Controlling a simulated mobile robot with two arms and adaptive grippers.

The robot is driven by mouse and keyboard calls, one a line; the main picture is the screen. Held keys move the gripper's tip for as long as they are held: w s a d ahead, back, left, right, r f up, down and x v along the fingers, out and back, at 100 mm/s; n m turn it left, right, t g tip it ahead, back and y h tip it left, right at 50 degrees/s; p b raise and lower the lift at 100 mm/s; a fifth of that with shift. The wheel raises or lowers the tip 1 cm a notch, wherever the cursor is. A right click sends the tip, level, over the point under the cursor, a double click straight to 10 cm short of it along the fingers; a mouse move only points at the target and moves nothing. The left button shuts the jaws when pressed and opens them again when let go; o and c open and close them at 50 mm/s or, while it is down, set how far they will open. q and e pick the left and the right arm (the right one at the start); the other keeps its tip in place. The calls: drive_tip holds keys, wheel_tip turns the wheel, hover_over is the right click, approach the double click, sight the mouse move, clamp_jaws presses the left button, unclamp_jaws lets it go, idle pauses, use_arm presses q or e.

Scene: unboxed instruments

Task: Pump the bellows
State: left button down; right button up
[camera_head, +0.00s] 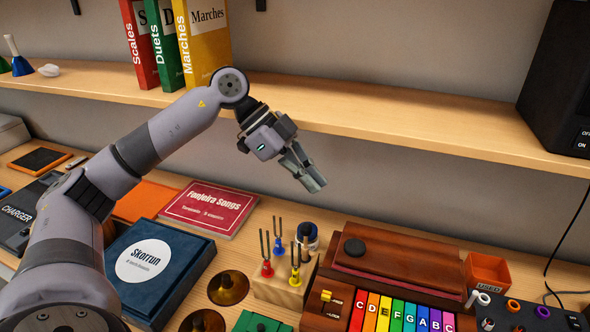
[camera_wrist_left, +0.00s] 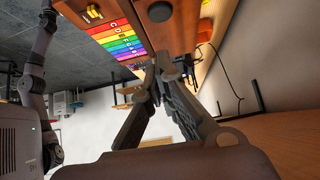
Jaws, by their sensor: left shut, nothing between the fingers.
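A dark wooden keyboard instrument (camera_head: 322,300) with rainbow keys lettered from C stands at the lower right of the head view. The knob also shows at the top of the left wrist view (camera_wrist_left: 160,11). My left gripper (camera_head: 316,187) is shut and empty, in the air above and behind the knob, apart from it. In the wrist view the fingertips (camera_wrist_left: 157,66) meet below the knob. My right gripper does not show.
A wooden block with coloured tuning forks (camera_head: 285,290) stands left of the instrument. An orange bin (camera_head: 488,270) is at its right. A shelf (camera_head: 400,122) with upright books (camera_head: 202,45) runs behind my arm. Boxes and a red songbook (camera_head: 208,210) lie on the left.

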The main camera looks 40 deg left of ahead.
use_arm(q)
drive_tip(key=v, duration=0.4)
drive_tip(key=shift+a+r, duration=0.15)
drive_tip(key=shift+a, duration=0.05)
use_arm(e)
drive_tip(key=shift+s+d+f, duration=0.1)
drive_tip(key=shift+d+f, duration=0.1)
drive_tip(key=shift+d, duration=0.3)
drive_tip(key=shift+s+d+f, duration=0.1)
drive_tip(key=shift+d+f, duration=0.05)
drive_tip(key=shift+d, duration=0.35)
